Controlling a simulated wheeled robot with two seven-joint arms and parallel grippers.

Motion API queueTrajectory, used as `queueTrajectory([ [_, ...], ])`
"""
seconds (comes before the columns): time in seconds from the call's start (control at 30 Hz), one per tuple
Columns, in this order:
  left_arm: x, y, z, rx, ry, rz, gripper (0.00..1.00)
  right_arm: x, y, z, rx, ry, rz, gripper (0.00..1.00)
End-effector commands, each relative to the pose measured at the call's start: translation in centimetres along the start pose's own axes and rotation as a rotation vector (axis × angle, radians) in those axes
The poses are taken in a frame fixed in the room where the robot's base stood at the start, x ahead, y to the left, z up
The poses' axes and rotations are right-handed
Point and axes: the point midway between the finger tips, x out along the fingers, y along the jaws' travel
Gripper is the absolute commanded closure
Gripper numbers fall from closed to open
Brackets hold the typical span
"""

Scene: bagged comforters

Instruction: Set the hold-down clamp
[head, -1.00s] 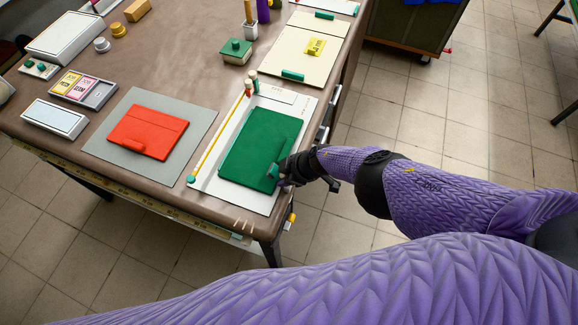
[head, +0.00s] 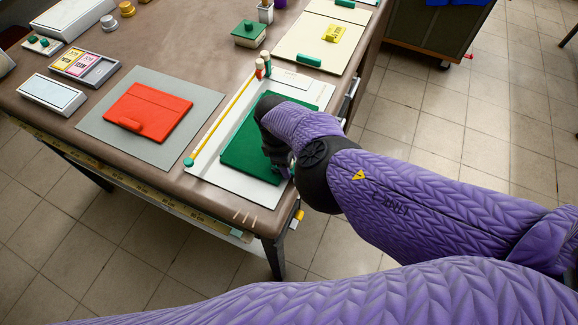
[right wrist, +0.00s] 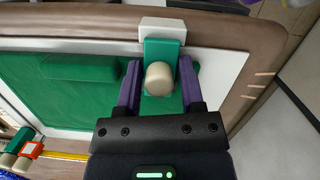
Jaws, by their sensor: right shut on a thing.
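The hold-down clamp is a green bracket (right wrist: 165,52) with a round cream knob (right wrist: 159,78), set against a white block (right wrist: 162,28) in the right wrist view. My right gripper (right wrist: 160,84) has a purple finger on each side of the knob and is shut on it. In the head view, my right gripper (head: 280,162) is at the right edge of the green panel (head: 242,135), and my arm hides most of the clamp. The panel lies flat in a white tray (head: 203,168). My left gripper is out of view.
A red panel (head: 150,112) lies on a grey mat (head: 95,122) to the left. A yellow rod (head: 225,115) runs along the tray's left side. Several boxes and a cream board (head: 322,45) stand farther back. The table's edge is close to the clamp.

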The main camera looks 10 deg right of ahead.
Motion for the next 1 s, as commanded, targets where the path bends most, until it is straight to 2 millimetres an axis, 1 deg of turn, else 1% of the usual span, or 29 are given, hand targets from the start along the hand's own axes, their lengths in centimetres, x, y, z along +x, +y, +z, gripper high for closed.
queueTrajectory([
  [0.03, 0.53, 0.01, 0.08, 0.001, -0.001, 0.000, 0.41, 0.27, -0.01, -0.17, -0.002, -0.006, 0.000, 1.00],
  [0.13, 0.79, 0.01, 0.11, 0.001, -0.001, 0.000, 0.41, 0.20, -0.03, -0.14, -0.002, -0.023, -0.003, 1.00],
  [0.6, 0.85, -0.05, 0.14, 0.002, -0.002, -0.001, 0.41, 0.05, -0.02, -0.06, -0.002, -0.034, -0.005, 1.00],
  [0.63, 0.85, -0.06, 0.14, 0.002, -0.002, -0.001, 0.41, 0.05, -0.02, -0.06, -0.002, -0.034, -0.005, 0.44],
  [0.7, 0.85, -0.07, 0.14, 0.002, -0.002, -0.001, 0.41, 0.05, -0.02, -0.06, -0.002, -0.034, -0.005, 0.30],
  [1.0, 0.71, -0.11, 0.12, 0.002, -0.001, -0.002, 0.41, -0.11, -0.01, -0.04, 0.000, -0.034, -0.006, 0.30],
])
